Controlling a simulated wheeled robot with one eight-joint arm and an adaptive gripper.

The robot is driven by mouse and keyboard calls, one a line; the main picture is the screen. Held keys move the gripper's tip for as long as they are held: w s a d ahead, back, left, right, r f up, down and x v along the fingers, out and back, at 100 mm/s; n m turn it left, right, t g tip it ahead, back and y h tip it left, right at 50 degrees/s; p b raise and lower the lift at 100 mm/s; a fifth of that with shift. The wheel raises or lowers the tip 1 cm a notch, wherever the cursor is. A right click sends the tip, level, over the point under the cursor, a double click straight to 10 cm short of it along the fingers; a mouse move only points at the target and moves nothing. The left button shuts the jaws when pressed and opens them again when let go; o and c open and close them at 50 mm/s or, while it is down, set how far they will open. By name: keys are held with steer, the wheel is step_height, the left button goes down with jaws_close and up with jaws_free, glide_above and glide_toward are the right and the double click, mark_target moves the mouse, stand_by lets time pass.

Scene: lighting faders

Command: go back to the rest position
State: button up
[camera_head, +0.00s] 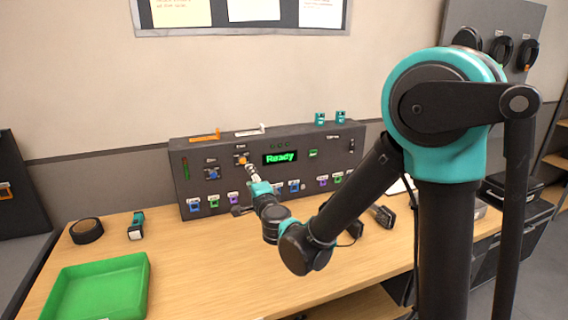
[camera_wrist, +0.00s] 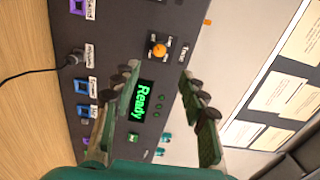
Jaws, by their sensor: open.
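My gripper (camera_head: 252,175) is in front of the dark lighting panel (camera_head: 230,146), near its upper middle. In the wrist view my gripper (camera_wrist: 158,82) has its two fingers spread apart with nothing between them. The panel's green display (camera_head: 280,157) reads "Ready" and also shows between the fingers in the wrist view (camera_wrist: 141,99). An orange knob (camera_wrist: 158,50) on the panel lies just beyond the fingertips; it shows in the head view too (camera_head: 241,160). I cannot tell whether the fingers touch the panel.
A green tray (camera_head: 140,262), a roll of black tape (camera_head: 87,231) and a small teal-and-black item (camera_head: 137,225) are on the wooden table at left. Black items (camera_head: 382,215) lie right of my forearm. A black cable (camera_wrist: 30,72) runs to the panel. The table's front middle is clear.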

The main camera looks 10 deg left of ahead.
steer(key=d+r+n+g+y, duration=0.1)
steer(key=d+r+n+y, duration=0.1)
steer(key=d+n, duration=0.45)
steer(key=s+d+f+n+g+h, duration=0.1)
steer(key=s+d+f+g+h, duration=0.1)
steer(key=d+f, duration=0.3)
steer(key=s+d+f+n+g+h, duration=0.2)
steer(key=d+f, duration=0.3)
steer(key=d, duration=0.6)
steer(key=s+d+f+n+g+h, duration=0.2)
steer(key=d+f, duration=0.3)
steer(key=d, duration=0.3)
steer(key=shift+s+n+h, duration=0.25)
steer(key=shift+s+h, duration=0.05)
steer(key=shift+s, duration=0.4)
steer(key=s+d+f+g+h, duration=0.2)
steer(key=s+d+f, duration=0.1)
steer(key=s+d, duration=0.2)
steer(key=s+d+f+g+h, duration=0.2)
steer(key=s+d+f+h, duration=0.1)
steer(key=d, duration=0.6)
steer(key=shift+s+d+f, duration=0.3)
steer(key=shift+s+f, duration=0.15)
steer(key=shift+s, duration=0.65)
